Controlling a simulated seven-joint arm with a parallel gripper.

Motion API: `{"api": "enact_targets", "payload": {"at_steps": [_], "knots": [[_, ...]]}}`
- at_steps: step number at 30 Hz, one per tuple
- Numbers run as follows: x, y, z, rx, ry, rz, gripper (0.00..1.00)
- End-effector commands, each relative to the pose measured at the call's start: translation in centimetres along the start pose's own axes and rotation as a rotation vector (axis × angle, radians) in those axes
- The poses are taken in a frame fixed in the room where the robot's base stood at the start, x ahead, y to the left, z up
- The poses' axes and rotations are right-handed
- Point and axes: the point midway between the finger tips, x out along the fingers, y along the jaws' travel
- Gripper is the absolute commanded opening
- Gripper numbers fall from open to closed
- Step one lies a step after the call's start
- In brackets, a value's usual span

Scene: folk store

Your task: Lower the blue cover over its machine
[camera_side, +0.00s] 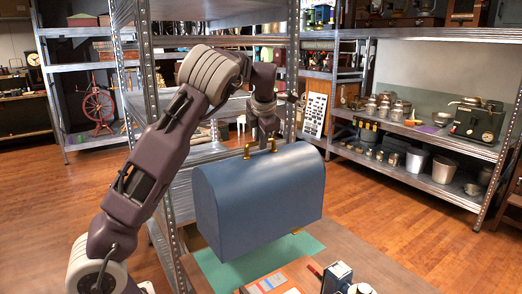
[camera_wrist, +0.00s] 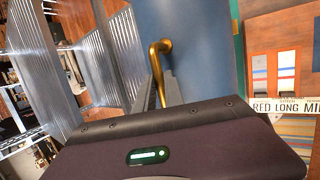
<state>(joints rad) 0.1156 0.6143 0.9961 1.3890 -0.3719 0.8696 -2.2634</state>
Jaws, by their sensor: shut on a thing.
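The blue cover (camera_side: 262,200) is a rounded-top box with a brass handle (camera_side: 247,151) on its crown. My gripper (camera_side: 268,146) is above it, shut on the handle. In the wrist view my gripper's fingers (camera_wrist: 157,92) close around the brass handle (camera_wrist: 156,62), with the blue cover (camera_wrist: 203,50) behind. The cover appears to hang above a green mat (camera_side: 215,272) on the wooden table. A small brass-coloured part (camera_side: 297,231) shows just below its lower right edge. The machine itself is not clearly visible; the cover hides whatever is behind or beneath it.
An orange-brown board with coloured labels (camera_side: 268,286), a dark box (camera_side: 337,276) and a pale jar (camera_side: 361,289) stand at the table's front. A metal shelf post (camera_side: 148,120) rises close to the cover's left. Shelves with pots (camera_side: 442,170) stand farther right.

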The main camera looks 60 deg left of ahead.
Motion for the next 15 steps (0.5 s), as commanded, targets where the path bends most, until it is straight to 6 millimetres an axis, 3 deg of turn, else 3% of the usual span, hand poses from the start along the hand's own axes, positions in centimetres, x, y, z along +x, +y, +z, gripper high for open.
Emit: {"api": "enact_targets", "payload": {"at_steps": [15], "knots": [[-5.0,3.0,1.3,-0.001,-0.004,0.006,0.0]]}}
